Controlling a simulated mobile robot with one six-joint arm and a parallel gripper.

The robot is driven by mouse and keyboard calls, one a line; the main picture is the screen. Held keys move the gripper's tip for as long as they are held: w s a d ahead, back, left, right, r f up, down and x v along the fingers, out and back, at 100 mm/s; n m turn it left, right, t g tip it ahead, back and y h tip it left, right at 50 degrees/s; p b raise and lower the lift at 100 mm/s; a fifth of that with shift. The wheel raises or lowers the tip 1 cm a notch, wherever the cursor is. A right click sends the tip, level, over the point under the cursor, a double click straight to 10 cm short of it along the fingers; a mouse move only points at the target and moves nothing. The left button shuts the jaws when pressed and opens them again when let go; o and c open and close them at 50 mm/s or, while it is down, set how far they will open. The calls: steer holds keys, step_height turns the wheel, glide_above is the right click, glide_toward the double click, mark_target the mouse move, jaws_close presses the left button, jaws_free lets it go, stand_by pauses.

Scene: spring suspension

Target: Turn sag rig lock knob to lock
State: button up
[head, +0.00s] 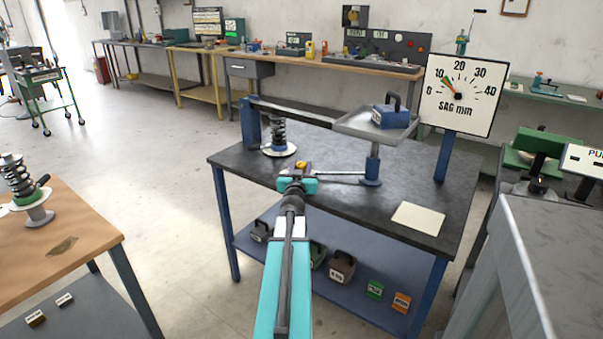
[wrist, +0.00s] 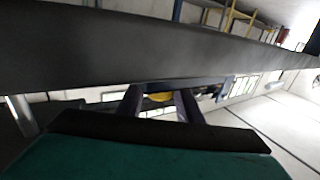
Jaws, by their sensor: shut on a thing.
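The sag rig stands on a dark table. It has a blue post, a coil spring (head: 279,133) on a white round base, a tray (head: 350,124) on a blue column, and a SAG mm dial (head: 458,92) with its pointer near 10. The lock knob (head: 301,164) shows as a small yellow piece near the table's front edge. My gripper (head: 297,172) reaches it from the front and is shut on it. In the wrist view the yellow knob (wrist: 160,97) sits between my two dark fingers. The fingers hide most of the knob, and its turn angle cannot be read.
A blue weight (head: 391,115) sits on the tray. A paper sheet (head: 418,218) lies at the table's front right. Several weights are on the lower shelf (head: 270,262). A wooden bench (head: 85,235) with another spring stands left, and a grey cabinet (head: 555,250) right. Open floor lies between.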

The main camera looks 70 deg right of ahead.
steer(key=shift+w+d+r+n+t+b, duration=0.25)
steer(key=shift+t+b, duration=0.35)
steer(key=shift+b, duration=1.9)
steer(key=b, duration=0.3)
steer(key=shift+s+a+f+n+t, duration=0.15)
steer(key=shift+a+f+n+t, duration=0.1)
steer(key=shift+n+t, duration=0.1)
steer(key=shift+f+b, duration=0.1)
steer(key=shift+b, duration=0.2)
steer(key=o, duration=1)
steer(key=shift+s+a, duration=0.1)
steer(key=shift+o, duration=0.2)
steer(key=shift+s+a, duration=0.1)
steer(key=shift+a, duration=0.05)
steer(key=shift+v, duration=2.65)
steer(key=shift+a+b, duration=0.25)
steer(key=shift+b, duration=0.95)
steer(key=shift+a+b, duration=0.15)
steer(key=shift+b, duration=0.15)
